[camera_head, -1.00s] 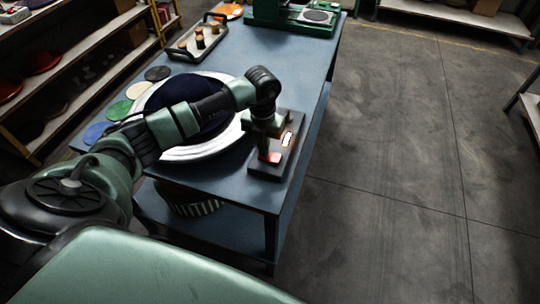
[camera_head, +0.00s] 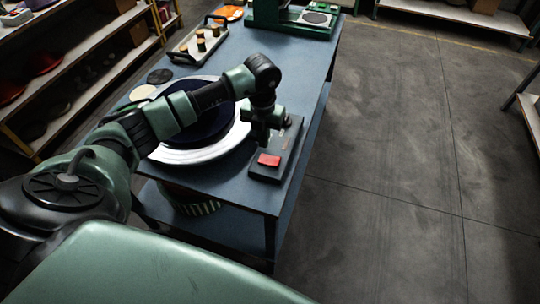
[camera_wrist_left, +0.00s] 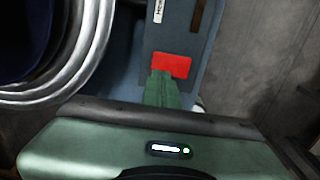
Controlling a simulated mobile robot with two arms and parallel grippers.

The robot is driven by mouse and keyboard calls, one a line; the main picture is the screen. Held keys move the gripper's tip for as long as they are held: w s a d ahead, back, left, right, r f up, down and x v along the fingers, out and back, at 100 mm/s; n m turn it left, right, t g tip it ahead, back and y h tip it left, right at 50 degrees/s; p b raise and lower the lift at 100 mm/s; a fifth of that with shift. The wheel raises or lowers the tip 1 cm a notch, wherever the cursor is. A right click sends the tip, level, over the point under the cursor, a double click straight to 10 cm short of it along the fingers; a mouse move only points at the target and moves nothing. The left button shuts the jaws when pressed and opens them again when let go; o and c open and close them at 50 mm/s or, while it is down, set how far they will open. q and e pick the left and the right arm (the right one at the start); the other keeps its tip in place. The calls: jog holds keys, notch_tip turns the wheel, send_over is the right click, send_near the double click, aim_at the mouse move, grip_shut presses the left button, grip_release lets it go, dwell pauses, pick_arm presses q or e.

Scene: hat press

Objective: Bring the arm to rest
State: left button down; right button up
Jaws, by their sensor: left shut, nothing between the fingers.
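My left arm reaches in from the left over the blue table (camera_head: 258,70). My left gripper (camera_head: 262,141) is shut and empty. It hangs above the dark control box (camera_head: 286,150), just behind its red button (camera_head: 269,160). In the left wrist view, the green fingers (camera_wrist_left: 161,88) are together, with the red button (camera_wrist_left: 172,65) just beyond their tips. A gap between the fingers and the box is hard to judge there. My right gripper is out of both views.
A dark navy hat (camera_head: 208,126) sits within a pale metal ring (camera_head: 190,153), partly behind my arm. A tray with spools (camera_head: 201,42) and a green machine (camera_head: 293,17) stand at the far end. Open floor (camera_head: 415,130) lies to the right.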

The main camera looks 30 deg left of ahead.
pick_arm(q)
jog(key=shift+r, duration=0.5)
